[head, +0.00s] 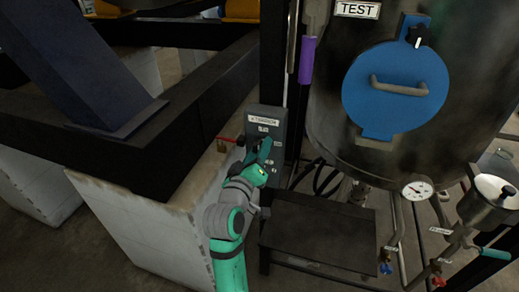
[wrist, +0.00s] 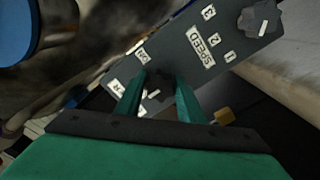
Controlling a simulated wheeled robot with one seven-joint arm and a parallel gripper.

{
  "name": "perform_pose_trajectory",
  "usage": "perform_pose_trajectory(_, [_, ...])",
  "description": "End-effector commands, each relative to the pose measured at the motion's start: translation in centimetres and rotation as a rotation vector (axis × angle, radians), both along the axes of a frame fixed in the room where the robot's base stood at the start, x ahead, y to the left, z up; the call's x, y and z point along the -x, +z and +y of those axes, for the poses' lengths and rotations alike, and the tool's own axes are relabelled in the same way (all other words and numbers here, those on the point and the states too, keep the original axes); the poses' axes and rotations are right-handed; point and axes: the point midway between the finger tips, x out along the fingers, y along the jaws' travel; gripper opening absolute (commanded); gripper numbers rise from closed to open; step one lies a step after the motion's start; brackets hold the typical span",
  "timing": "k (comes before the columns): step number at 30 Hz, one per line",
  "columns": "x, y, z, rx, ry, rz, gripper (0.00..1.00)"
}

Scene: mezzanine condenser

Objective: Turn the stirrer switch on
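The stirrer control box (head: 265,122) is a dark grey panel on a post in the middle of the head view, with a white label near its top. In the wrist view the panel (wrist: 178,62) runs diagonally and carries a SPEED label and several small white labels. A dark knob (wrist: 159,87) with a pale mark, seemingly the stirrer switch, shows between my fingers. A larger knob (wrist: 260,18) sits at the panel's upper right end. My gripper (wrist: 160,82) is open, its two teal fingers either side of the smaller knob. Contact cannot be told. In the head view my gripper (head: 263,148) covers the panel's middle.
A steel tank with a blue round hatch (head: 395,88) and a TEST label stands at right, with a gauge (head: 417,190) and pipes below. A dark step (head: 320,238) lies under it.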

Motion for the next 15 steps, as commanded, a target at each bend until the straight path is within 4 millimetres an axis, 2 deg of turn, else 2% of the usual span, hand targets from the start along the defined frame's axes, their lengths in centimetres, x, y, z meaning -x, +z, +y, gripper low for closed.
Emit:
perform_pose_trajectory(8, [0.01, -0.05, 0.04, -0.043, 0.001, -0.013, 0.12])
perform_pose_trajectory(15, [0.01, -0.08, 0.06, -0.182, 0.0, -0.058, 0.12])
